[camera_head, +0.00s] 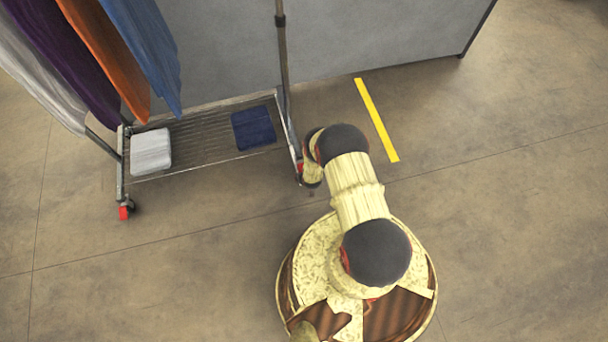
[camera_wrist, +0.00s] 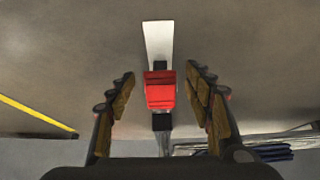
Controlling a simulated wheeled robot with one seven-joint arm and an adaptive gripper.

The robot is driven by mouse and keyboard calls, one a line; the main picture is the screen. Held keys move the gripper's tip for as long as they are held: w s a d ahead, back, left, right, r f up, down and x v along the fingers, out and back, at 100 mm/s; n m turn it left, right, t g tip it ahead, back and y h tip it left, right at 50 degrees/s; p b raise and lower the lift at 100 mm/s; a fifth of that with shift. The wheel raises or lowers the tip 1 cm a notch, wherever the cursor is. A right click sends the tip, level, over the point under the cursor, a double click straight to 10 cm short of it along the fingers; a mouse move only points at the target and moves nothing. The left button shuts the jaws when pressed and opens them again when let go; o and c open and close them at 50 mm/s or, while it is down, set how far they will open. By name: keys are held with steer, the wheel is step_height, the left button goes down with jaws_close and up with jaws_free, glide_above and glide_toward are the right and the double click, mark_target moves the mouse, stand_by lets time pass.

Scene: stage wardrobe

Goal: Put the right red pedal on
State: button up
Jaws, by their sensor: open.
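The right red pedal (camera_wrist: 160,95) sits in the middle of the wrist view, on a dark caster at the foot of the clothes rack. My gripper (camera_wrist: 160,76) is open, with one wood-faced finger on each side of the pedal and a visible gap on both sides. In the head view, only a small bit of this pedal (camera_head: 299,166) shows beside the end of my arm. My fingers are hard to make out there. The left red pedal (camera_head: 124,212) is on the rack's front left caster.
The rack's wire shelf (camera_head: 205,138) carries a white folded cloth (camera_head: 151,151) and a navy folded cloth (camera_head: 253,128). Coloured garments (camera_head: 100,50) hang at the left. A grey panel (camera_head: 370,35) stands behind. A yellow floor strip (camera_head: 377,120) lies right of the rack. The floor at right is clear.

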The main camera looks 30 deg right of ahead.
steer(key=v, duration=1.2)
stand_by(0.4)
